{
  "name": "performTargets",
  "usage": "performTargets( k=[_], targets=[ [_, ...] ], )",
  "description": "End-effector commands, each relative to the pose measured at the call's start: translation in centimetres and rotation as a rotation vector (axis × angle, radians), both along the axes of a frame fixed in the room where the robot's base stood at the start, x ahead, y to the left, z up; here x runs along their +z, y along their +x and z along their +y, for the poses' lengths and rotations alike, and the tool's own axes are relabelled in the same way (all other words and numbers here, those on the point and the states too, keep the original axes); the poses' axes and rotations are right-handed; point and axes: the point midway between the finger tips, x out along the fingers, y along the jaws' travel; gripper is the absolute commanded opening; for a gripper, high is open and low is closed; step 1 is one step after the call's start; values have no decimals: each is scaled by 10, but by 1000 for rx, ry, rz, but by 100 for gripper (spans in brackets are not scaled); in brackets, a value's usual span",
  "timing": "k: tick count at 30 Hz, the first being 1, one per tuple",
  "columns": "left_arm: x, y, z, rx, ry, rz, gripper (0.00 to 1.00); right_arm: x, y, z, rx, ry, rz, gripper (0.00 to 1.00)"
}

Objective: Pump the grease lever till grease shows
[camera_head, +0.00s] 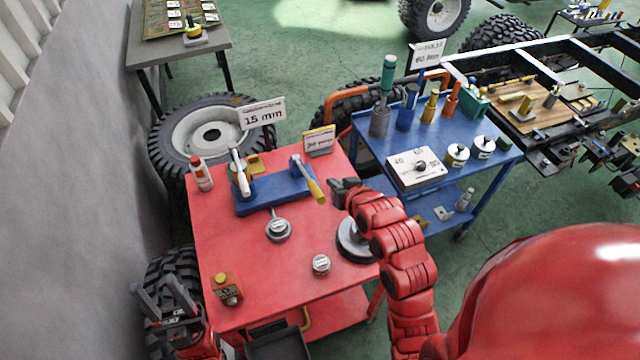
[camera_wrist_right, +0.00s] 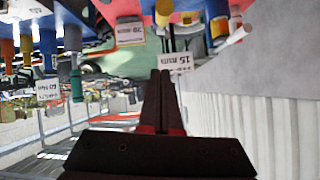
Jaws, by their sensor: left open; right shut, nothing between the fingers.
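On the red table (camera_head: 290,285), a blue base (camera_head: 275,195) carries a tilted lever with a yellow handle (camera_head: 315,191) and, at its left, a lever with a pale handle (camera_head: 237,165). I cannot tell which is the grease lever. A round, capped grey piece (camera_head: 278,230) sits before the base; I make out no grease. My right gripper (camera_head: 338,188) is shut and empty, just right of the yellow handle's end. The right wrist view shows its closed fingers (camera_wrist_right: 161,78) and the yellow handle (camera_wrist_right: 163,12) beyond. My left gripper (camera_head: 158,298) is open, off the table's front left corner.
A red-and-white bottle (camera_head: 201,174), an orange box with a yellow button (camera_head: 227,290), a white-topped round piece (camera_head: 321,264) and a dark disc (camera_head: 352,246) stand on the red table. The blue cart (camera_head: 375,150) stands right. A sign reads "15 mm" (camera_head: 262,115).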

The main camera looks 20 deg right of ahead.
Motion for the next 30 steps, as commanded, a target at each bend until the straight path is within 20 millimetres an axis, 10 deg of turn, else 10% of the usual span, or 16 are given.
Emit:
performTargets(
  k=[22,30],
  targets=[
    [-112,0,0,0,0,0,50,-35,45,5,2,1,-10,0],
    [-75,0,0,0,0,0,50,-50,81,8,2,1,7,0]
  ],
)
